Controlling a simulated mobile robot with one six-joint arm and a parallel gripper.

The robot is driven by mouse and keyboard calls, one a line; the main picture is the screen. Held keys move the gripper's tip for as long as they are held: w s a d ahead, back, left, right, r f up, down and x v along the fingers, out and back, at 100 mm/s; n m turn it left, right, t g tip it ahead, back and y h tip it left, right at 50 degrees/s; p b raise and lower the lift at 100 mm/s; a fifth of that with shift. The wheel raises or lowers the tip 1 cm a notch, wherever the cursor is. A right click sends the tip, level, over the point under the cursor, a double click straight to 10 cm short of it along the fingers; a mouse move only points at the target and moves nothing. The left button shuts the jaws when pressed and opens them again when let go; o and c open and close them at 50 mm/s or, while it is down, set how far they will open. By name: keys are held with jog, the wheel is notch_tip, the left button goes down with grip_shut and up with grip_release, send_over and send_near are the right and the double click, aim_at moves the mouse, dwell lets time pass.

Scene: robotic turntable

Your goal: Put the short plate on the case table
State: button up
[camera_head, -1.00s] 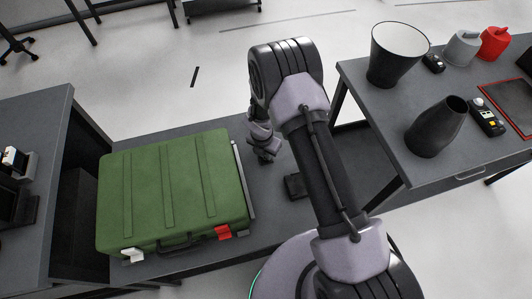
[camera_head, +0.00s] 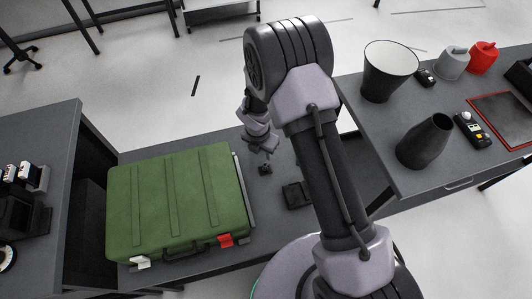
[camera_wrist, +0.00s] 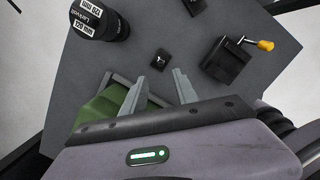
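A small black square piece with a light mark (camera_wrist: 157,60) lies on the dark grey case table; it may be the short plate, but I cannot be sure. It also shows in the head view (camera_head: 264,169), right of the green case. The case table (camera_head: 190,146) carries the green case (camera_head: 175,200) at its left; a corner of the case shows in the wrist view (camera_wrist: 98,107). My gripper (camera_wrist: 171,75) is empty, its two grey fingers apart. In the head view my gripper (camera_head: 262,143) hangs above the table, just beyond the small piece and apart from it.
A black block with a yellow lever (camera_wrist: 232,60) stands right of the small piece. A black cylinder labelled 120 mm (camera_wrist: 100,20) stands to its left. The right table holds a grey bucket (camera_head: 390,70), a dark vase (camera_head: 425,142) and red and grey cans. Another table (camera_head: 45,135) stands left.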

jog(key=d+r+m+t, duration=0.1)
jog(key=d+r+m, duration=0.1)
jog(key=r+m, duration=0.5)
jog(key=d+r+m, duration=0.2)
jog(key=r+m, duration=0.1)
jog(key=r, duration=0.9)
jog(key=s+d+r+m+t+y, duration=0.1)
jog(key=s+d+r+m, duration=0.3)
jog(key=s+r+m, duration=0.7)
jog(key=s+r+m+t+y, duration=0.2)
jog(key=s+r+m, duration=0.6)
jog(key=s+m, duration=0.4)
jog(key=shift+s+a+m, duration=0.25)
jog(key=shift+a+m, duration=0.05)
jog(key=shift+a, duration=0.05)
